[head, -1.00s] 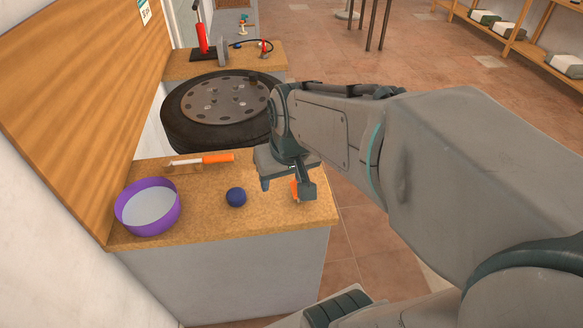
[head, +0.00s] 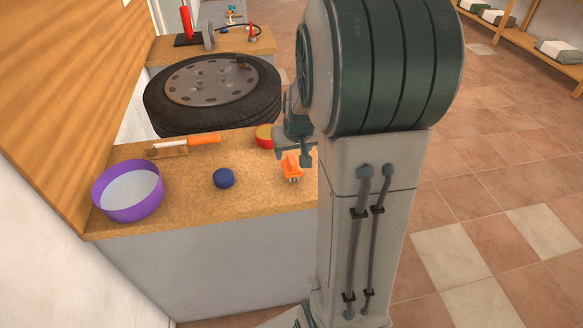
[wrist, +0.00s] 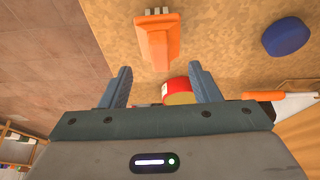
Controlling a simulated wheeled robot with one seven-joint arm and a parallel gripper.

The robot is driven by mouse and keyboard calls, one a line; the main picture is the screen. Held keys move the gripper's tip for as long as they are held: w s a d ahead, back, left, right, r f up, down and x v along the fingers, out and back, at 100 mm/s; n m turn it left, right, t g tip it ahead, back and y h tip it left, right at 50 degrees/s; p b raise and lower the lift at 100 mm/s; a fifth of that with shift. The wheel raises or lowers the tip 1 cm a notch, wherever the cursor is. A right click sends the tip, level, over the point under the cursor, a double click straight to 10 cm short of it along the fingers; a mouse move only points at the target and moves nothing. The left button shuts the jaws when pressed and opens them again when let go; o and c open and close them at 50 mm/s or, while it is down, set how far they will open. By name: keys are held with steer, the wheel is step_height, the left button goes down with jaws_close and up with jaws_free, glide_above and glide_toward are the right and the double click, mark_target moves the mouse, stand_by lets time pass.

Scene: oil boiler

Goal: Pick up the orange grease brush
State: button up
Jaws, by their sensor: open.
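A chunky orange item (head: 291,167) with small pale bits at one end lies near the right end of the wooden worktop. It also shows in the wrist view (wrist: 156,40), top centre. A slim tool with an orange handle (head: 204,139) and a pale, brownish head lies at the worktop's back left. I cannot tell for sure which is the grease brush. My gripper (wrist: 162,86) is open and empty, its fingers pointing toward the chunky orange item, apart from it. In the head view my gripper (head: 294,152) is partly hidden by my arm.
A red and yellow round container (head: 264,136) stands close to my gripper. A dark blue round thing (head: 223,178) and a purple bowl (head: 128,192) sit on the worktop (head: 215,210). A tyred wheel (head: 212,92) is behind it. A wooden wall is at left.

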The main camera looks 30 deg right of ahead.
mark_target(292, 159)
steer(key=x, duration=0.4)
steer(key=shift+s+f, duration=0.25)
steer(key=shift+f, duration=0.25)
steer(key=shift+w+f, duration=0.2)
steer(key=shift+f, duration=0.2)
steer(key=c, duration=1.1)
